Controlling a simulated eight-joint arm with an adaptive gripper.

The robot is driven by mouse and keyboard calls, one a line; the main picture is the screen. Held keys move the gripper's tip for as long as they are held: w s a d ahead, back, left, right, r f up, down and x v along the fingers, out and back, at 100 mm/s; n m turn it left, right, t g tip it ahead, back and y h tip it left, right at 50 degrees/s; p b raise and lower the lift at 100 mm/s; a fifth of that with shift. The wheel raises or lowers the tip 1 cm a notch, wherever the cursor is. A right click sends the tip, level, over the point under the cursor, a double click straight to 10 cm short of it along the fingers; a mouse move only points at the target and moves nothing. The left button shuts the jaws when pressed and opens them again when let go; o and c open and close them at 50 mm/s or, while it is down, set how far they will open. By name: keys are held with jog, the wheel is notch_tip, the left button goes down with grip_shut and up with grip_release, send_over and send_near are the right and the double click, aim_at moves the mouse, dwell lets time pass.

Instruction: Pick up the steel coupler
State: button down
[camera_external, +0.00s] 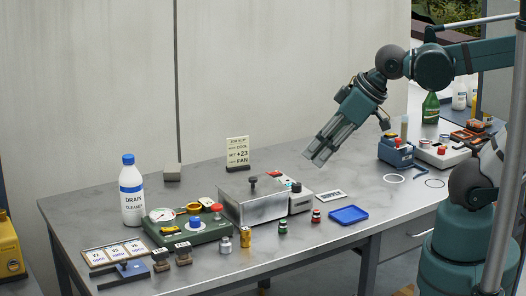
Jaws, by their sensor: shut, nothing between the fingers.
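A small silver-grey fitting (226,245), which looks like the steel coupler, stands near the front edge of the grey metal table (110,207). It is the leftmost in a loose row of small fittings. My gripper (318,159) is in the air above the table, up and to the right of the row, angled down to the left. Its fingers are shut with nothing held. It is well apart from the silver fitting.
Right of it stand brass (245,237), green (283,227) and red (316,215) fittings. A lidded metal box (252,204), a green gauge unit (188,225) and a drain cleaner bottle (132,193) stand behind or left. A blue tray (348,214) lies right.

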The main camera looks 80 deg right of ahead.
jog(key=c, duration=2)
grip_release()
jog(key=m+g+p, duration=0.4)
jog(key=m+g, duration=0.3)
jog(key=m, duration=1.2)
send_over(226, 238)
jog(key=f, duration=1.6)
jog(key=shift+s+f, duration=0.15)
jog(key=shift+s, duration=0.2)
jog(key=shift+w+f+m, duration=0.2)
jog(key=shift+f+m, duration=0.1)
jog(key=shift+f, duration=0.2)
jog(key=shift+w+f+m, duration=0.15)
jog(key=shift+f+m, duration=0.15)
jog(key=shift+f, duration=0.2)
jog(key=shift+f, duration=1.25)
